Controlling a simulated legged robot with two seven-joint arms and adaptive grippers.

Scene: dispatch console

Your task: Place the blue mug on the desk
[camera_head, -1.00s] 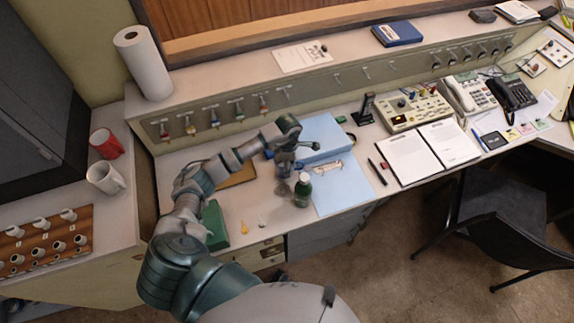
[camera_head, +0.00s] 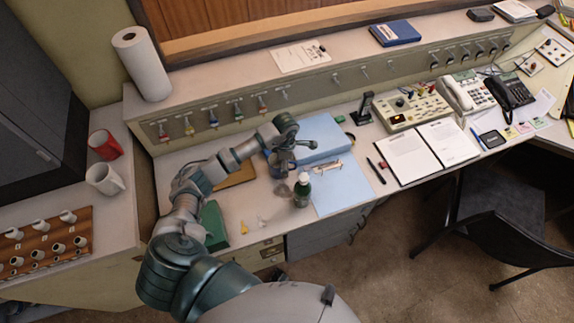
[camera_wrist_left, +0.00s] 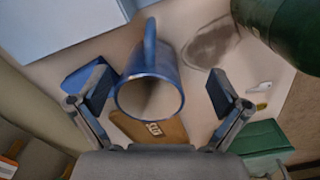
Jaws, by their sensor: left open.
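The blue mug (camera_head: 283,164) stands on the desk (camera_head: 274,205), partly hidden behind my left gripper (camera_head: 284,152) in the head view. In the left wrist view the mug (camera_wrist_left: 150,72) is seen from above, with its open rim facing the camera and its handle pointing to the top of the picture. My left gripper (camera_wrist_left: 155,92) is open, with one finger on each side of the mug. Gaps show between both fingers and the mug. My right gripper is not in view.
A green bottle (camera_head: 302,188) stands close beside the mug, and shows in the left wrist view (camera_wrist_left: 290,32). A blue binder (camera_head: 318,137) lies behind. A green box (camera_head: 214,226) is at the front left. A red mug (camera_head: 105,145) and white mug (camera_head: 104,178) stand on the left counter.

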